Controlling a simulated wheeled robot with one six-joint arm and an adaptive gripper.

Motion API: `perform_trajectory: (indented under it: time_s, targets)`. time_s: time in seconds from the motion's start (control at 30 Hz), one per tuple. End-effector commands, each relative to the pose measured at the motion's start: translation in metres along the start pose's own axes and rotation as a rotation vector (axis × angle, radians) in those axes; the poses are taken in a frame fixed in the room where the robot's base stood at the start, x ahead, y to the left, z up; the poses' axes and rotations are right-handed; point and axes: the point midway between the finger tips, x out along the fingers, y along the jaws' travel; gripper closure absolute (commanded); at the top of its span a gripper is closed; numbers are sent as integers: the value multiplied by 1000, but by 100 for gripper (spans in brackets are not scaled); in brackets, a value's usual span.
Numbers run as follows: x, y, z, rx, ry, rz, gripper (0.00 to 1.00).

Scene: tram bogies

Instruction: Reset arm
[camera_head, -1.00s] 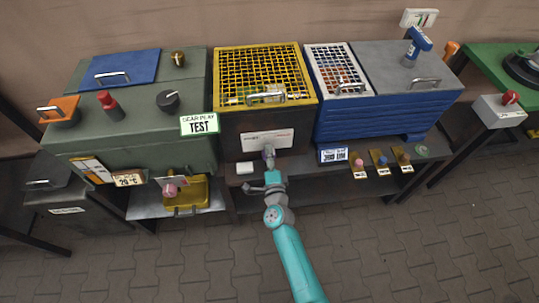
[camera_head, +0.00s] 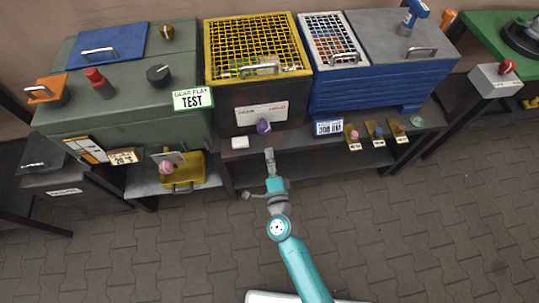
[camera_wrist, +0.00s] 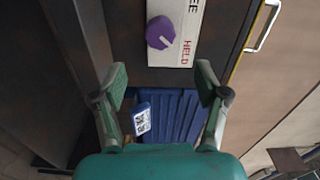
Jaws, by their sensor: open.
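My gripper (camera_head: 269,157) is at the end of my teal arm, in front of the shelf below the yellow-mesh box. In the wrist view my gripper (camera_wrist: 162,82) has its two fingers spread wide with nothing between them. A purple knob (camera_head: 263,127) sits on a white label plate (camera_head: 262,114) on the front of the dark box. In the wrist view the purple knob (camera_wrist: 159,33) lies beyond the fingertips, apart from them.
The yellow-mesh box (camera_head: 212,77) stands between a green cabinet (camera_head: 130,112) and a blue ribbed box (camera_head: 375,90). A yellow tray (camera_head: 182,182) is at the left. The paved floor in front is clear.

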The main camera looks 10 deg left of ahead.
Motion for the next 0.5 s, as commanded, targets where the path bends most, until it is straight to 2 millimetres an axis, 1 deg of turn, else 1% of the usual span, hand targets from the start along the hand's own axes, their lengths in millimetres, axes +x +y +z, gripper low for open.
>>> perform_trajectory:
  time_s: [0.4,0.5]
  targets:
    - [0,0,0,0,0,0,27]
    - [-5,2,-4,-14,3,3,27]
